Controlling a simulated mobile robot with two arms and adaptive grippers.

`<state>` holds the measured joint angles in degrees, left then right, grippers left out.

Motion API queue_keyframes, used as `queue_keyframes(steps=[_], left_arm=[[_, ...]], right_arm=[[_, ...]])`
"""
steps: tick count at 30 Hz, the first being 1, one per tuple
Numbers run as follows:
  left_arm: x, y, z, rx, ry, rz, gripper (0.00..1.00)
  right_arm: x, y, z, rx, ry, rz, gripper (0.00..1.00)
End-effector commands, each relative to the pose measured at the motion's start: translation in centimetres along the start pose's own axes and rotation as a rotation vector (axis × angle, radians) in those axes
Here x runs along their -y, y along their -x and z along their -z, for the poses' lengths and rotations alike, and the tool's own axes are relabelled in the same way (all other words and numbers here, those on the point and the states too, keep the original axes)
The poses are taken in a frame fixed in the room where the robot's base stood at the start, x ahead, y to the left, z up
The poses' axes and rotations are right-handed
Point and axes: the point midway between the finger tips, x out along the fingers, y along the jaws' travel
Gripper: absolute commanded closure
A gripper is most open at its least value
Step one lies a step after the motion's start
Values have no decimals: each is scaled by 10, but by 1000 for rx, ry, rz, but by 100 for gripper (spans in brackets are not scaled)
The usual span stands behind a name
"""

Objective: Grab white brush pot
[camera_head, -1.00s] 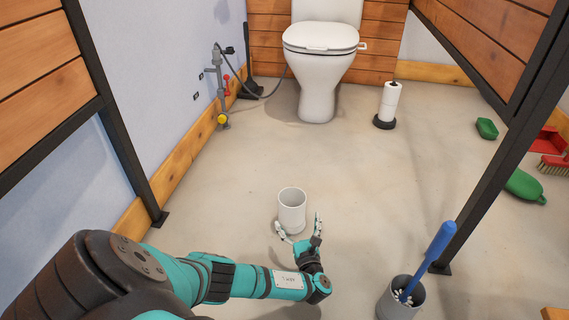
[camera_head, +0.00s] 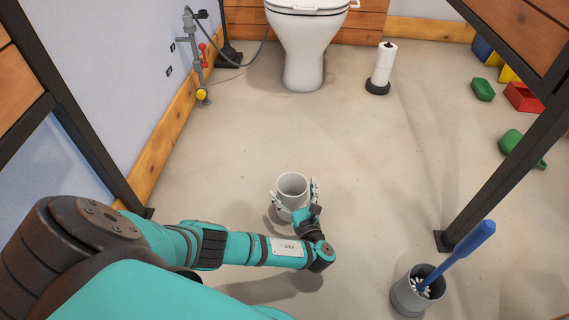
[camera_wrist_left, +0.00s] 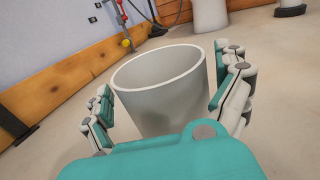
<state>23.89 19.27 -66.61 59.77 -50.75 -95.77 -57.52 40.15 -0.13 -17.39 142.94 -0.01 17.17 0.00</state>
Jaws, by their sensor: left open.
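The white brush pot (camera_head: 292,187) stands upright and empty on the concrete floor in front of the toilet. My left gripper (camera_head: 295,191) is open, with one finger on each side of the pot. In the left wrist view the pot (camera_wrist_left: 165,95) sits between the two fingers of my left gripper (camera_wrist_left: 168,100). Whether the fingers touch its wall I cannot tell. The pot's lower part is hidden behind the gripper. My right gripper is not in view.
A grey pot (camera_head: 408,294) with a blue-handled brush (camera_head: 460,252) stands at lower right, near a black post (camera_head: 490,180). A toilet (camera_head: 305,45) and paper roll stand (camera_head: 381,68) are at the back. Green items (camera_head: 482,90) lie at right. The floor around the white pot is clear.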

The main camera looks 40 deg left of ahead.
Motion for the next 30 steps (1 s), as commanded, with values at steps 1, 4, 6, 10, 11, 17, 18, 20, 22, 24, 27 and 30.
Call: queue_keyframes(steps=[1, 4, 6, 10, 11, 17, 18, 20, 22, 24, 27, 30], left_arm=[[1, 2, 0, -1, 1, 1, 0], [2, 3, 0, -1, 0, 2, 0], [2, 3, 0, -1, 0, 1, 0], [1, 3, 0, -1, 0, 1, 4], [1, 3, 0, -1, 0, 1, 8], [1, 2, 0, -1, 0, 1, 34], [1, 2, 0, -1, 0, 1, 39], [1, 2, 0, 0, 0, 1, 47], [1, 2, 0, 0, 0, 1, 56], [1, 2, 0, 0, -1, 1, 65], [2, 1, -2, 4, 2, 0, 72], [1, 1, -2, 4, 2, 0, 72]], right_arm=[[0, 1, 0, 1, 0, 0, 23], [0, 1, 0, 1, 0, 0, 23], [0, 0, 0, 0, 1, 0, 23], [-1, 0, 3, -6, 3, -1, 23], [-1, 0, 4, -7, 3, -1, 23], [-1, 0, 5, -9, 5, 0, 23], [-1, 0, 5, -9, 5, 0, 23], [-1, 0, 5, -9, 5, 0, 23], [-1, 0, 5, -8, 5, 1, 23], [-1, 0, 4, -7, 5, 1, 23], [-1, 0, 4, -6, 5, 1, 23], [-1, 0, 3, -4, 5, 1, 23]])
